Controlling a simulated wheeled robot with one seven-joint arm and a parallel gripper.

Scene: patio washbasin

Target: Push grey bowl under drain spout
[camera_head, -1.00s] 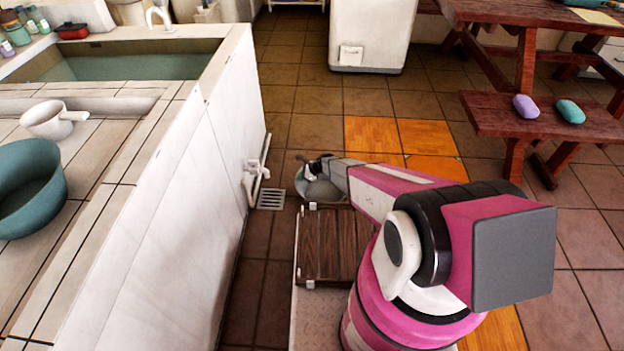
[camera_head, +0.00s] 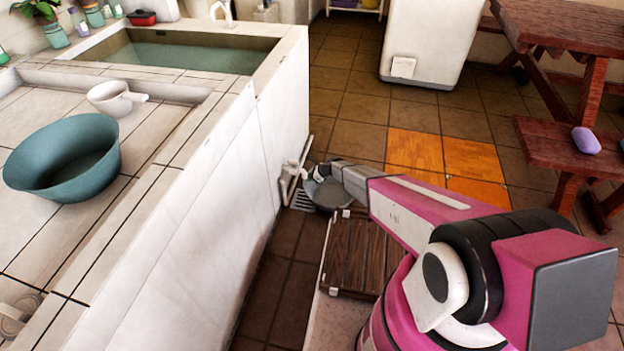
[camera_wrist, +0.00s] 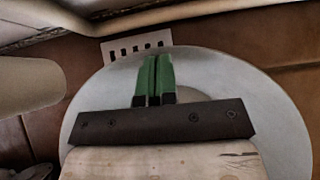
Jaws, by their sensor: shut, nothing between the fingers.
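The grey bowl (camera_head: 325,194) sits on the floor beside the white basin wall, at the end of my arm. The drain spout (camera_head: 290,178) comes out low on that wall, just left of the bowl. The slotted floor drain (camera_head: 303,201) is partly covered by the bowl's left edge. In the wrist view the bowl (camera_wrist: 285,115) is a wide grey disc, and the drain (camera_wrist: 137,46) shows past its rim. My gripper (camera_wrist: 154,62) is shut and empty, its green fingertips over the bowl. Whether they touch it is unclear.
The basin wall (camera_head: 235,190) bounds the left side. A white pipe (camera_head: 308,152) runs along its foot. A teal basin (camera_head: 65,158) and a white dipper (camera_head: 112,98) stand on the tiled counter. Tiled floor is free beyond the bowl; a wooden bench (camera_head: 560,150) stands right.

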